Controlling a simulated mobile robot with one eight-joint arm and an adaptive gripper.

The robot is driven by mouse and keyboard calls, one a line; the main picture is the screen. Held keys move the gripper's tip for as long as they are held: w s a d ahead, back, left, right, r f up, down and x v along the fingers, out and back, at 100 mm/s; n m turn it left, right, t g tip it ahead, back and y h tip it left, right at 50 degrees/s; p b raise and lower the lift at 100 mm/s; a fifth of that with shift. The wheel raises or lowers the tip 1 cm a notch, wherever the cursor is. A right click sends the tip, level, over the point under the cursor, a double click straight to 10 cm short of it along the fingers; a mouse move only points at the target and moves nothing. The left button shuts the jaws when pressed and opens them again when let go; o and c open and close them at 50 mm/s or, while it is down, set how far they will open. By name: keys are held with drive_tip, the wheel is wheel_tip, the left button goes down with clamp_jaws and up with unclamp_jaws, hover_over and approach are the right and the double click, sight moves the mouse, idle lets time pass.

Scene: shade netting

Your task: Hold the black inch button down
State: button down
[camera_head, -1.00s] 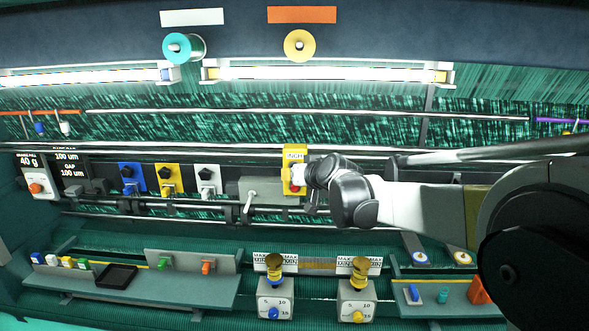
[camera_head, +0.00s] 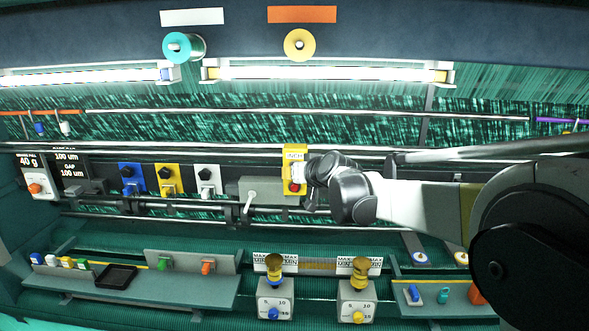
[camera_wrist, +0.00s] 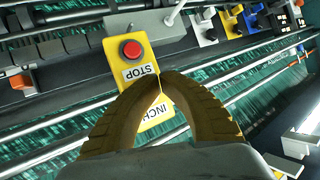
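The yellow control box (camera_head: 288,148) is on the machine rail near the middle, and it also shows in the wrist view (camera_wrist: 115,42). It has a red button (camera_wrist: 131,50), a STOP label (camera_wrist: 140,73) and an INCH label (camera_wrist: 152,117). In the wrist view the picture is upside down. My gripper (camera_wrist: 163,80) is in front of the box, its yellow-brown fingertips together between the two labels, with nothing seen between them. The black inch button is not visible; the fingertips may hide it. I cannot tell whether they touch the box.
A grey box with a pale lever (camera_head: 250,200) is just left of the yellow box. White (camera_head: 208,181), yellow (camera_head: 168,181) and blue (camera_head: 131,178) units are further left. Long metal rails cross above and below. Two dial boxes (camera_head: 275,298) stand lower down.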

drive_tip(key=shift+w, duration=0.5)
idle(0.3)
drive_tip(key=shift+s, duration=0.2)
idle(4.1)
drive_tip(key=shift+s, duration=0.75)
drive_tip(key=shift+s+a+b, duration=0.1)
drive_tip(key=shift+s+b, duration=0.4)
drive_tip(key=shift+s, duration=2)
drive_tip(key=s+d+f+m+g+h+b, duration=0.1)
drive_tip(key=s+d+f+h+b, duration=0.1)
drive_tip(key=s+d+f+b, duration=0.5)
drive_tip(key=s+d+f+m+g+h+b, duration=0.1)
drive_tip(key=s+d+f+b, duration=0.7)
drive_tip(key=s+f+b, duration=0.9)
drive_tip(key=s+d+f+m+g+h+b, duration=0.1)
drive_tip(key=s+d+f+b, duration=0.6)
drive_tip(key=f, duration=1.9)
drive_tip(key=s+g+h+b, duration=0.1)
drive_tip(key=s+h+b, duration=0.1)
drive_tip(key=s+b, duration=0.4)
drive_tip(key=shift+d+g, duration=0.35)
drive_tip(key=shift+g, duration=0.05)
